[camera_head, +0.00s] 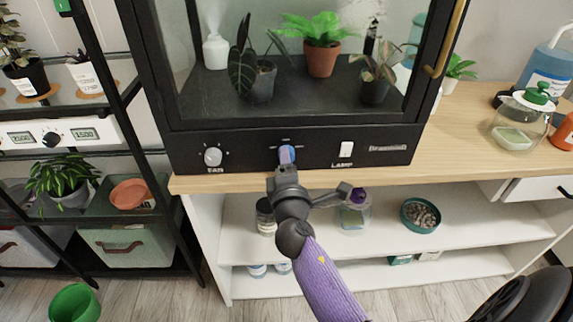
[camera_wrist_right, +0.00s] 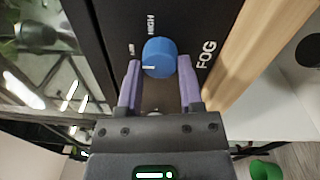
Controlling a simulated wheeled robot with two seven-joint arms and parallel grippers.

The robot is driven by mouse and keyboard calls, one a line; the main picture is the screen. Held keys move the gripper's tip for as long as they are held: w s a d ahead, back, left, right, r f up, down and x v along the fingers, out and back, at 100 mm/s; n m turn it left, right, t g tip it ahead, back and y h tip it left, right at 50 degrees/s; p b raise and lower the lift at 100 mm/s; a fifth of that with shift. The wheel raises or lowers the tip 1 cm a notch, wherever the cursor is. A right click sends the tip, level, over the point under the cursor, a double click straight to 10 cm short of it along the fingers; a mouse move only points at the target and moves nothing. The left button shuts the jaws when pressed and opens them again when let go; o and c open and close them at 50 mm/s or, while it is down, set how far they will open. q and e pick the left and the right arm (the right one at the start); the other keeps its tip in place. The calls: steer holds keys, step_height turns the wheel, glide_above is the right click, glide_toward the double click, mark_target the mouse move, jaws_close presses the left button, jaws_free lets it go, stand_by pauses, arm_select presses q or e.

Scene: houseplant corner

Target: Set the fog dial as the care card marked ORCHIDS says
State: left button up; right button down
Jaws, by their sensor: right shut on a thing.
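The blue fog dial (camera_wrist_right: 160,54) sits on the black cabinet front, with FOG lettered beside it. In the wrist view its white pointer mark faces left. HIGH is readable above the dial in that view; a smaller label to its upper left is hard to read. My right gripper (camera_wrist_right: 159,82) has its purple fingers on either side of the dial and is shut on it. In the head view the gripper (camera_head: 286,160) partly covers the dial (camera_head: 287,153). I cannot make out a care card marked ORCHIDS. My left gripper is not in view.
The fan dial (camera_head: 213,157) is left of the fog dial and the white lamp switch (camera_head: 346,149) right of it. The glass cabinet (camera_head: 290,110) holds several potted plants. A wooden counter edge (camera_head: 400,175) runs below. A jar (camera_head: 523,120) stands to the right.

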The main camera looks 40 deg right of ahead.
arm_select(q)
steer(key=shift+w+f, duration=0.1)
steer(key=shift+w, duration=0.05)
arm_select(e)
steer(key=shift+f, duration=0.1)
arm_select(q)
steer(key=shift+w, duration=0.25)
arm_select(e)
steer(key=shift+c, duration=1.2)
jaws_free()
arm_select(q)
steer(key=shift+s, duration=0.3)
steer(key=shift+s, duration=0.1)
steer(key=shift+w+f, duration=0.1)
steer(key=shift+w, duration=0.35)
arm_select(e)
steer(key=v, duration=1)
